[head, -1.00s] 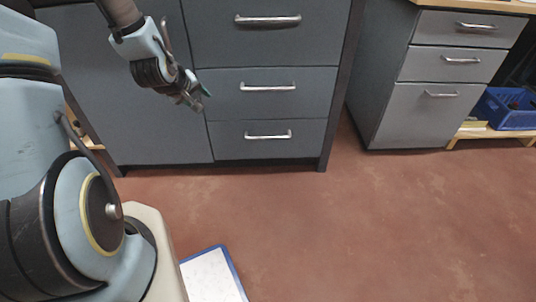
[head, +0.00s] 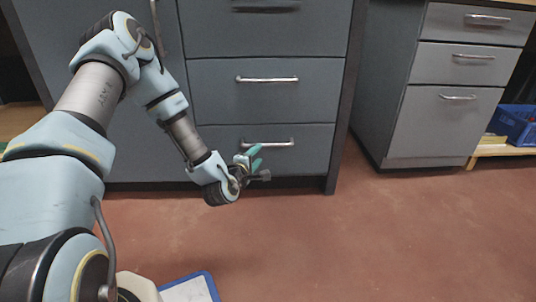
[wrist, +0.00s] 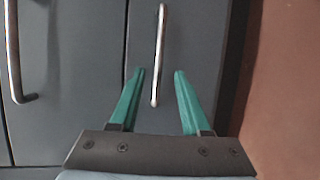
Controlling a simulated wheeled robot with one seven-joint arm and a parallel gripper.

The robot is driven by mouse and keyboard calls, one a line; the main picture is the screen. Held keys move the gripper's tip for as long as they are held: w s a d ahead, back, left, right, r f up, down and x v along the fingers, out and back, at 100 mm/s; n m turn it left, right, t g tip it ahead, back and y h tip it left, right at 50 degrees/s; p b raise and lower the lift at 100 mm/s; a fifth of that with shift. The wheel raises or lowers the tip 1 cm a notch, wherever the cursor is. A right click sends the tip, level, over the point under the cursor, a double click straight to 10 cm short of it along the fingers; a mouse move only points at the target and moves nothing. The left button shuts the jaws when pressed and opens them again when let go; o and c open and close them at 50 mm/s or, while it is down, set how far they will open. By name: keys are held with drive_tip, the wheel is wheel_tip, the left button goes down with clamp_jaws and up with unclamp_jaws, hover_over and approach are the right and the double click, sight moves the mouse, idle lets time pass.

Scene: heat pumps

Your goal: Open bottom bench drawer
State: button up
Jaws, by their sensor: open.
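The bottom bench drawer (head: 307,160) is the lowest grey front of the near bench in the head view, and it looks shut. Its silver bar handle (head: 281,143) is partly hidden at its left end by my gripper (head: 257,164). My gripper is open and empty, in front of the drawer by the handle's left part. In the wrist view, the handle (wrist: 158,60) runs up the picture between the lines of the two green fingers (wrist: 155,72). Its lower end lies in the gap between the fingers. Whether the fingers are level with the bar in depth I cannot tell.
The middle drawer (head: 225,95) with its own handle (head: 267,79) is directly above. A dark bench leg (head: 333,170) stands right of the drawer. A second drawer unit (head: 440,125) and a blue crate (head: 519,124) are further right.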

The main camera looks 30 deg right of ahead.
sight(268, 145)
drive_tip(key=b+x, duration=0.4)
drive_tip(key=x, duration=0.6)
drive_tip(key=shift+w+d, duration=0.1)
drive_tip(key=shift+d, duration=0.05)
clamp_jaws()
idle(1.1)
